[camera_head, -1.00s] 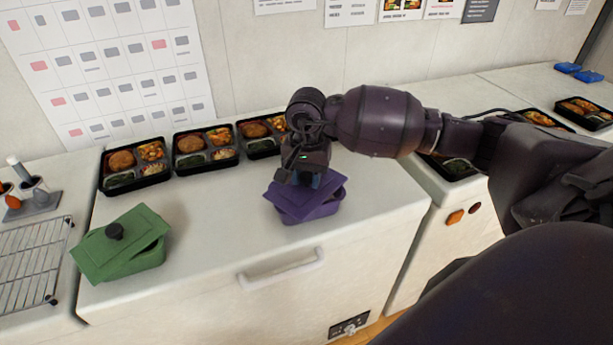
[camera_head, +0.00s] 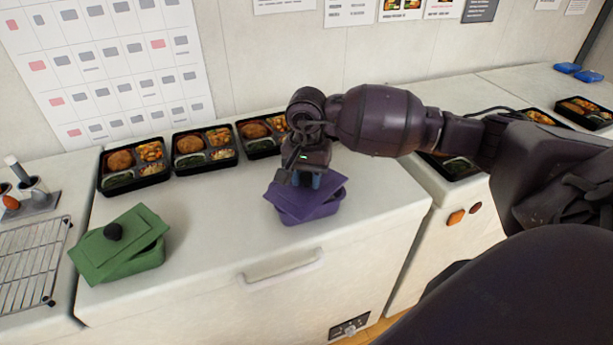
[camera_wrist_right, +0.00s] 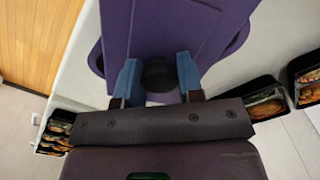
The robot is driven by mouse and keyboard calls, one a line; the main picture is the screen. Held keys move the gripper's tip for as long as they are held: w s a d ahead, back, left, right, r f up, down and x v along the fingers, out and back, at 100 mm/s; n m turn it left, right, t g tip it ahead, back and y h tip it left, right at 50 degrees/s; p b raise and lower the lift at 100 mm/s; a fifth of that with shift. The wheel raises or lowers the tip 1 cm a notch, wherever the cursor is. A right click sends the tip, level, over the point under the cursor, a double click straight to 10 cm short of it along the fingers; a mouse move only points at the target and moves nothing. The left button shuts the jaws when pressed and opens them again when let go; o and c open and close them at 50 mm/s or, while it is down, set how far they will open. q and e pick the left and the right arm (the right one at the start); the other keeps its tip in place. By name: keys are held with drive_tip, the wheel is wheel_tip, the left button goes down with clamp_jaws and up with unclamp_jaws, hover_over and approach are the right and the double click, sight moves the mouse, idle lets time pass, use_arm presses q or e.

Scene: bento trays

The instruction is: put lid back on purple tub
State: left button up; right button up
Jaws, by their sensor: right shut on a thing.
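The purple tub (camera_head: 318,217) stands on the white counter (camera_head: 220,235) in the head view. Its purple lid (camera_head: 322,203) sits over it at a skewed angle, not lined up with the rim. In the right wrist view the lid (camera_wrist_right: 165,32) covers most of the tub (camera_wrist_right: 238,40), and tub edges show on both sides. My right gripper (camera_head: 305,182) is above the lid. In the right wrist view its blue fingertips (camera_wrist_right: 159,78) are shut on the lid's dark round knob. My left gripper is not in view.
A green tub (camera_head: 145,263) with a tilted green lid (camera_head: 122,236) stands to the left. Filled bento trays (camera_head: 135,166) line the wall behind. A wire rack (camera_head: 35,262) lies at far left. The counter in front of the purple tub is clear.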

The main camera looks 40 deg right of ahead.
idle(0.7)
drive_tip(key=shift+f, duration=0.1)
idle(0.6)
drive_tip(key=o, duration=1)
drive_tip(key=shift+o, duration=0.5)
drive_tip(key=o, duration=0.4)
